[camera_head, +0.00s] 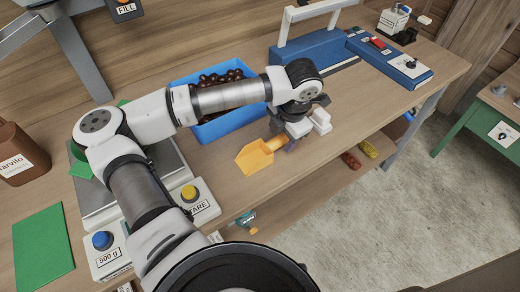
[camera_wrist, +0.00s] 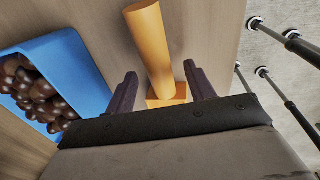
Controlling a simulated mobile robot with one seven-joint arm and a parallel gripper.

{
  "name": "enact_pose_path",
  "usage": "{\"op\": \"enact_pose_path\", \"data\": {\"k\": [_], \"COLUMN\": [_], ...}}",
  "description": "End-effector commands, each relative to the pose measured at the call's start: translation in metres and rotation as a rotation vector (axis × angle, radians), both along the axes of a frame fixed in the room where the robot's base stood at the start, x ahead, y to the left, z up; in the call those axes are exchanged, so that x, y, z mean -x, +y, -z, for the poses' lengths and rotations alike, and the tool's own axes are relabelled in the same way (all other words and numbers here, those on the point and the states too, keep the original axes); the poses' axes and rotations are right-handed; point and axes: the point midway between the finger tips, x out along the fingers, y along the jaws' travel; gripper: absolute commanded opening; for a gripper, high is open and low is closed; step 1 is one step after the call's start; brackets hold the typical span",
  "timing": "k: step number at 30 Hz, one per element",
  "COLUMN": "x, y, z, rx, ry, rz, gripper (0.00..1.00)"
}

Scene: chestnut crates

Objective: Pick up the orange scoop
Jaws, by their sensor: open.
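The orange scoop (camera_head: 254,157) lies on the wooden table in front of the blue crate, its bowl to the left and its handle running right toward my gripper (camera_head: 287,143). In the wrist view the scoop's round handle (camera_wrist: 150,45) passes between the two dark fingers of my gripper (camera_wrist: 160,75). The fingers are open, one on each side, with gaps to the handle. My gripper hides part of the handle in the head view, and most of the bowl is hidden in the wrist view.
A blue crate (camera_head: 228,124) of chestnuts stands just behind the scoop; it also shows at left in the wrist view (camera_wrist: 82,70). A scale (camera_head: 172,165) stands left, under my arm. A blue device with a white handle (camera_head: 313,50) stands behind right. The table's front edge is close.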

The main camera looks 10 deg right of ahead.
Motion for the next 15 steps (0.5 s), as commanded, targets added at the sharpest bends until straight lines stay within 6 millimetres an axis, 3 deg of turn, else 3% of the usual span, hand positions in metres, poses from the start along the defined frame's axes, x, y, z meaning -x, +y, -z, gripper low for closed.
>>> {"op": "enact_pose_path", "data": {"k": [10, 15], "x": [-0.0021, -0.0020], "y": [0.0010, 0.0010], "z": [0.0109, 0.0107], "rx": [0.000, 0.000], "ry": [-0.001, -0.001], "rz": [0.000, 0.000], "gripper": [0.54, 0.33]}}
